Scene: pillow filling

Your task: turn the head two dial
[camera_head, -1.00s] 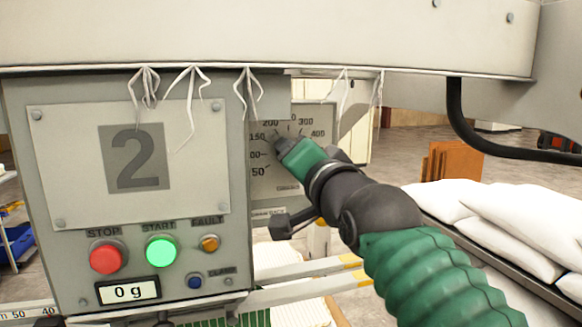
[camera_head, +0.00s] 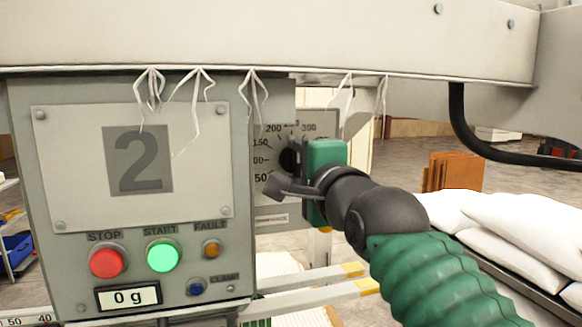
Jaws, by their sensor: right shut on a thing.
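The head two dial (camera_head: 289,158) is a black knob on a grey scale plate, with printed numbers around it, just right of the panel marked 2. My right gripper (camera_head: 300,162), green with dark parts, comes in from the right and is shut on the dial. The gripper's body and a dark wrist part cover the lower right of the scale, so the dial's pointer cannot be read. My left gripper is not in view.
The panel (camera_head: 128,165) has a red stop button (camera_head: 107,261), a lit green start button (camera_head: 163,254) and a display (camera_head: 129,296) reading 0 g. White pillows (camera_head: 520,230) lie at the right. A grey beam (camera_head: 270,35) with hanging white ties crosses above.

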